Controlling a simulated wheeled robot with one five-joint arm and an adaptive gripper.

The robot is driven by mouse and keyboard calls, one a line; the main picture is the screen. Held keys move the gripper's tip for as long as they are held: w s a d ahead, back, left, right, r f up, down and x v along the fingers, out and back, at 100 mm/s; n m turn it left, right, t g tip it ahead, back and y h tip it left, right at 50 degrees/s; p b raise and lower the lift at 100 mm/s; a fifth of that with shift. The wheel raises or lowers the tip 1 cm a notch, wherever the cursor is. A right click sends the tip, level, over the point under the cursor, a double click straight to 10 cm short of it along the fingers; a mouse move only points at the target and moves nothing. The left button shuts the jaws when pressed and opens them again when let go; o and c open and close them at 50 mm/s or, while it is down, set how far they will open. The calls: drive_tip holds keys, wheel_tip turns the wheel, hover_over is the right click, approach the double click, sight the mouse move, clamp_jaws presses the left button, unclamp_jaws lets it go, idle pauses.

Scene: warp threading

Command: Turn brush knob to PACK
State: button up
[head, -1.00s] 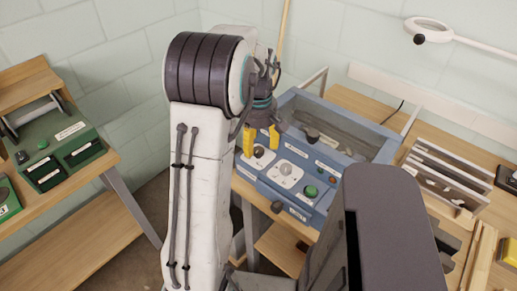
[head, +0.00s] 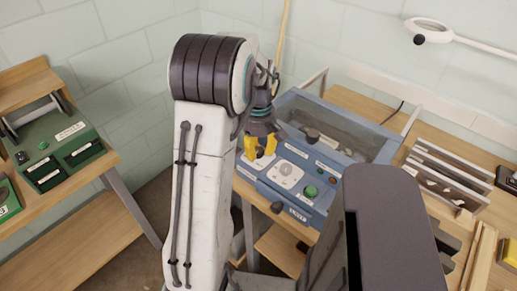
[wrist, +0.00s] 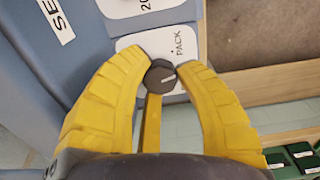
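The brush knob (wrist: 160,77) is a small dark knob with a white pointer line, on a white plate (wrist: 128,46) of the blue machine panel. The word PACK (wrist: 184,43) is printed beside it. The pointer line points right and slightly up in the wrist view, not straight at the PACK mark.
The blue machine (head: 325,150) has a white dial plate (head: 285,174) and a green button (head: 310,191) right of my gripper. A green box (head: 62,152) sits on the left bench. A lamp arm (head: 480,45) is at upper right.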

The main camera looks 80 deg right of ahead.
clamp_jaws()
drive_tip(key=shift+n, duration=0.8)
drive_tip(key=o, duration=0.6)
unclamp_jaws()
drive_tip(key=shift+m, duration=0.4)
